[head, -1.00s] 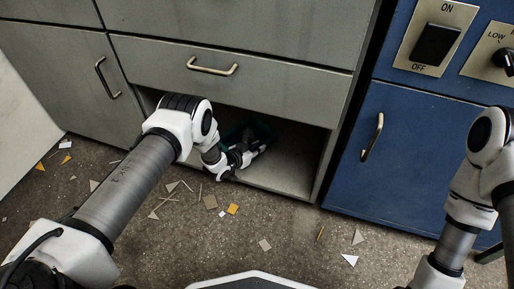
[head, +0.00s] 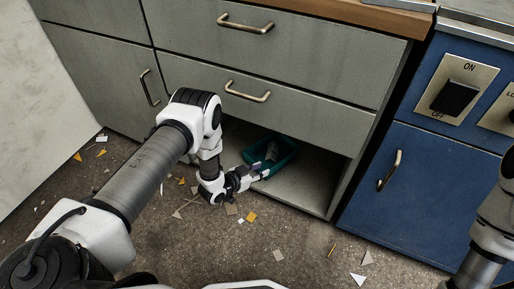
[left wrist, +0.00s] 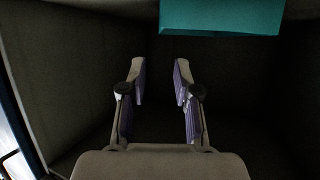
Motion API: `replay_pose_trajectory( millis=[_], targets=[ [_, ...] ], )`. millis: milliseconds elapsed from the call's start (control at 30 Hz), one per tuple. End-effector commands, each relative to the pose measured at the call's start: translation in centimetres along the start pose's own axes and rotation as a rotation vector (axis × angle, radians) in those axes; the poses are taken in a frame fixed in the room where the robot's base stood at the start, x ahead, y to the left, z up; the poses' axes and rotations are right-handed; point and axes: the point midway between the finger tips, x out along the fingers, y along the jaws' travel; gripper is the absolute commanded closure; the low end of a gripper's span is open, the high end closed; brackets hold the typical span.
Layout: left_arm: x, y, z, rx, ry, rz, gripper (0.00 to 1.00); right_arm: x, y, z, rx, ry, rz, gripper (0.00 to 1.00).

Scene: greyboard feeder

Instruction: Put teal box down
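The teal box (head: 287,160) sits in the open bay at the bottom of the grey cabinet, with something pale inside it. My left gripper (head: 262,174) is at the near side of the box, low in the bay opening. In the left wrist view the two fingers of the gripper (left wrist: 160,82) stand apart with nothing between them. The teal box (left wrist: 220,16) shows there beyond the fingertips, at the top and a little right, partly cut off by the frame. My right arm shows at the right of the head view, but its gripper is out of view.
The bay floor (head: 308,190) is bare to the right of the box. Grey drawers (head: 280,65) are above the bay and a blue cabinet (head: 430,190) stands to the right. Grey and yellow scraps lie on the floor (head: 310,262) in front.

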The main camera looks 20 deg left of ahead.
Motion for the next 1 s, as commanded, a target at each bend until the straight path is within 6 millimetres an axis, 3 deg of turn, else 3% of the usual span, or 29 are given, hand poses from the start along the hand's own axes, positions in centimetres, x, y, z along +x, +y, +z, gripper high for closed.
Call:
replay_pose_trajectory(
  millis=[167, 267, 367, 433, 533, 600, 633, 733, 1000],
  targets=[
    [-0.3, 0.2, 0.3, -0.007, -0.015, -0.002, 0.69, 0.1, 0.0, 0.0, 0.000, -0.001, 0.000, 1.00],
    [-2.1, 1.6, 2.0, -0.068, -0.143, -0.028, 0.69, 0.0, 0.0, 0.0, 0.000, 0.000, 0.000, 1.00],
    [-7.8, 4.8, 5.4, -0.182, -0.422, -0.080, 0.69, 0.0, 0.0, 0.0, 0.000, 0.000, 0.000, 1.00],
    [-14.1, 7.5, 7.5, -0.267, -0.663, -0.128, 0.69, 0.0, 0.0, 0.0, 0.000, 0.000, 0.000, 1.00],
    [-22.7, 10.6, 8.8, -0.349, -0.940, -0.189, 0.69, 0.1, 0.0, 0.0, 0.000, 0.000, 0.000, 1.00],
    [-27.1, 11.9, 8.8, -0.382, -1.067, -0.222, 0.69, 0.1, 0.0, 0.0, 0.000, 0.000, 0.000, 1.00],
    [-28.4, 12.2, 8.7, -0.392, -1.103, -0.232, 0.69, 0.1, 0.0, 0.0, 0.000, 0.000, 0.000, 1.00],
    [-30.5, 12.8, 8.6, -0.408, -1.163, -0.249, 0.69, 0.1, 0.0, 0.0, 0.000, 0.000, 0.000, 1.00],
    [-30.7, 12.8, 8.2, -0.408, -1.163, -0.249, 0.69, -0.5, 0.0, 0.0, 0.000, 0.000, 0.000, 1.00]
  ],
)
